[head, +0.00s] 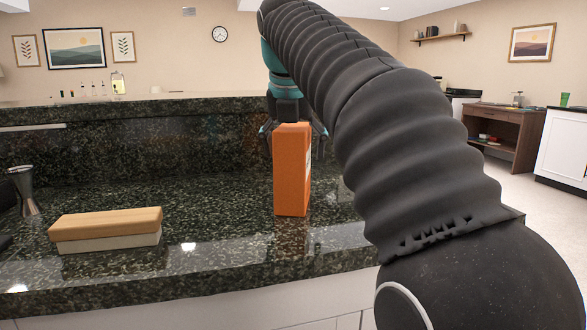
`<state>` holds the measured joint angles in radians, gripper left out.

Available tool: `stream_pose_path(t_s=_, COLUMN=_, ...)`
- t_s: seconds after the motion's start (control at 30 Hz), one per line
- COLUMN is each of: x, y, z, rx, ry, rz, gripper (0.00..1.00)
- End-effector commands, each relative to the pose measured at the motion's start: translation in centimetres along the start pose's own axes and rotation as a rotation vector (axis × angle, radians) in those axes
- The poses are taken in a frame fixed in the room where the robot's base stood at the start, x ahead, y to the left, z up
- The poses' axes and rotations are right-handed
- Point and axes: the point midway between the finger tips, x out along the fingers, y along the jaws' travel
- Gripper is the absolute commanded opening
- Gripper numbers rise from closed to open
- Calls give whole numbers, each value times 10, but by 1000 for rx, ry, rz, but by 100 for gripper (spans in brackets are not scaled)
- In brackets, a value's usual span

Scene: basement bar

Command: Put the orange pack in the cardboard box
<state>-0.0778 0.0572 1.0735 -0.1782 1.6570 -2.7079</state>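The orange pack (291,172) is a tall narrow box standing upright on the dark granite counter. My gripper (296,142) is above and around its upper part, pointing down. One dark finger shows at each side of the pack, and the right finger looks a little apart from it. The fingers look spread; their tips are partly hidden, so contact is not clear. I see no cardboard box in this view.
A long block with a tan top and whitish lower part (106,229) lies on the counter at left. A metal jigger (27,190) stands behind it. A raised granite ledge (150,112) runs along the back. The counter between block and pack is clear.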

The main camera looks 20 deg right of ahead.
Motion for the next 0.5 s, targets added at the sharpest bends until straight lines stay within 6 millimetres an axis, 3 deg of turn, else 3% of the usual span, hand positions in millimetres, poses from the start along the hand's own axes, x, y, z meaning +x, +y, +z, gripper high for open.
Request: stream_pose_path(t_s=0.5, x=4, y=0, z=-2, rx=0, ry=0, rz=0, gripper=86)
